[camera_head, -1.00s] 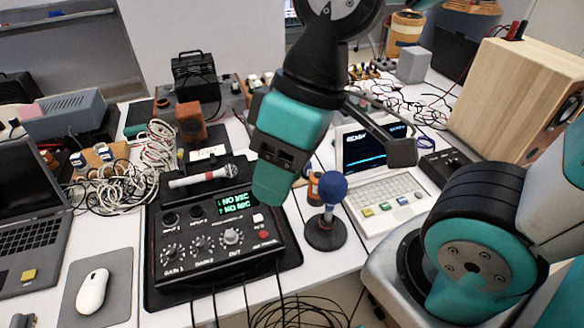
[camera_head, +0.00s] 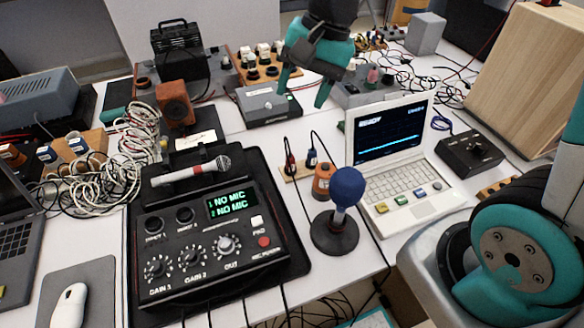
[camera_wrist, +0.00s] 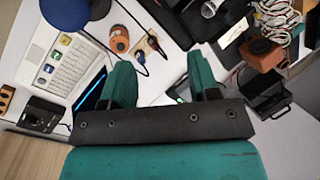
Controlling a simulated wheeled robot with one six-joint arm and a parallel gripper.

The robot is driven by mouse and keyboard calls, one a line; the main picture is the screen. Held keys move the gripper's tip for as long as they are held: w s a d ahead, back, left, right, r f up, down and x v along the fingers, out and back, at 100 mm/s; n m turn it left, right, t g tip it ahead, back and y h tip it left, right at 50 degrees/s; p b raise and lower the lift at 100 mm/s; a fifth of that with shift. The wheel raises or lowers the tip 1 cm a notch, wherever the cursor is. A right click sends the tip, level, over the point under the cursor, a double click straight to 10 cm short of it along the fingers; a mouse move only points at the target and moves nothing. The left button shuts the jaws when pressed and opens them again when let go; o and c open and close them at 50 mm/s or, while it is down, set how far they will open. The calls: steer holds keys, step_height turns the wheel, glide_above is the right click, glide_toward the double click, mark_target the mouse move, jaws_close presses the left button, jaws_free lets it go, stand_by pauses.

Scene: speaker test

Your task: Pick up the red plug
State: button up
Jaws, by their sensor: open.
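The red plug (camera_head: 290,165) stands upright in a small wooden block (camera_head: 287,176) behind the orange-brown round pot, with a dark cable rising from it. A blue plug (camera_head: 311,157) stands beside it in the same block. In the wrist view, the block (camera_wrist: 144,46) shows with the blue plug (camera_wrist: 141,57) and a small red part of the red plug (camera_wrist: 153,41). My gripper (camera_head: 303,87) is open and empty, above and behind the plugs in the head view. In the wrist view, the plugs lie beyond the gap between my fingers (camera_wrist: 160,68).
A blue-topped microphone (camera_head: 346,190) on a round black base and an orange-brown pot (camera_head: 322,180) stand close to the plugs. A black mixer (camera_head: 212,240) is at left, a white laptop (camera_head: 405,175) at right. A grey box (camera_head: 265,104) lies below my gripper.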

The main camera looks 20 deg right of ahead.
mark_target(291, 156)
steer(key=w+d+f+m+b, duration=0.3)
steer(key=w+d+f+m, duration=0.4)
steer(key=w+f+m, duration=0.5)
steer(key=x, duration=0.4)
steer(key=p+x, duration=0.1)
steer(key=x, duration=0.3)
steer(key=s+x, duration=0.1)
steer(key=x, duration=0.3)
steer(key=shift+d+f, duration=0.3)
steer(key=shift+f, duration=0.1)
steer(key=shift+s+a+p+x, duration=0.15)
steer(key=shift+p+x, duration=0.25)
steer(key=shift+x, duration=1.1)
steer(key=shift+s+a+p+x, duration=0.15)
steer(key=shift+p+x, duration=0.2)
steer(key=shift+x, duration=1.15)
steer(key=shift+d, duration=0.15)
steer(key=c, duration=1)
